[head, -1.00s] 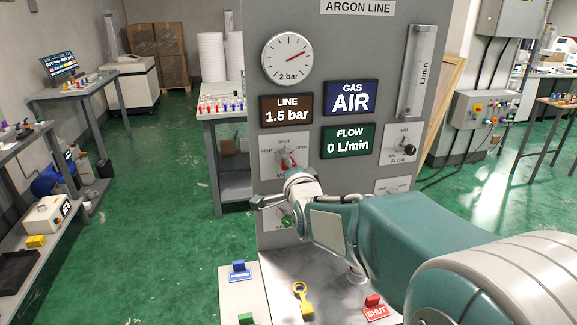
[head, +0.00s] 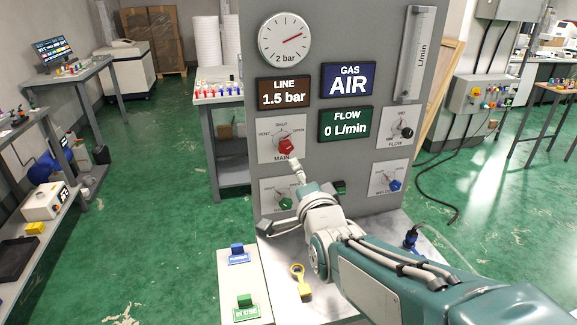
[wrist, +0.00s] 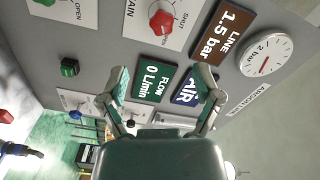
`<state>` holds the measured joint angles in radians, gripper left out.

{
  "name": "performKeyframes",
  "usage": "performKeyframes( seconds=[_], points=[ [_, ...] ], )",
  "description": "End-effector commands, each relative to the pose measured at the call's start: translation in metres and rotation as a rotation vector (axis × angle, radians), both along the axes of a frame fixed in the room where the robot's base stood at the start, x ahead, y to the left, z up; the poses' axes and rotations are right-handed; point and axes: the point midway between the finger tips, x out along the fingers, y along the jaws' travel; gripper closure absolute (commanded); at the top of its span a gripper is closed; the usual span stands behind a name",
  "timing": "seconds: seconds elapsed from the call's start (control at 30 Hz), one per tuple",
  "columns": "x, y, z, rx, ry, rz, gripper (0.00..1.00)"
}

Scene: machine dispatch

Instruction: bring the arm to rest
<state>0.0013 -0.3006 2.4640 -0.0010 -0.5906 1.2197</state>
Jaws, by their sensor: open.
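My gripper (head: 278,196) is in front of the lower part of the grey argon panel (head: 225,80). Its fingers are spread with nothing between them. In the head view it overlaps the area between the red MAIN knob (head: 286,147) and the green knob (head: 285,203). The wrist view shows both fingers of my gripper (wrist: 160,74) apart, against the panel's displays. The red knob in the wrist view (wrist: 162,22) is clear of the fingers. My arm is stretched from the lower right, over the bench.
Below the panel lie a blue tag (head: 238,254), a green IN USE tag (head: 246,307) and a yellow ringed tag (head: 300,285). A blue knob (head: 395,186) and black flow knob (head: 407,132) are at right. Open green floor lies left.

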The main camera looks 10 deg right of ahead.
Motion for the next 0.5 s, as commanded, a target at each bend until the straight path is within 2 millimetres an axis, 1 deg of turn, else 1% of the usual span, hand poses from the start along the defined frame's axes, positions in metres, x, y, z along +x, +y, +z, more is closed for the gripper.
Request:
performKeyframes(
  seconds=[0.33, 0.43, 0.5],
  points=[
    [-0.002, 0.0, -0.001, -0.02, 0.017, 0.0, 0.18],
    [-0.01, 0.0, -0.008, -0.104, 0.09, 0.005, 0.18],
    [-0.02, 0.0, -0.016, -0.2, 0.174, 0.018, 0.18]
  ],
)
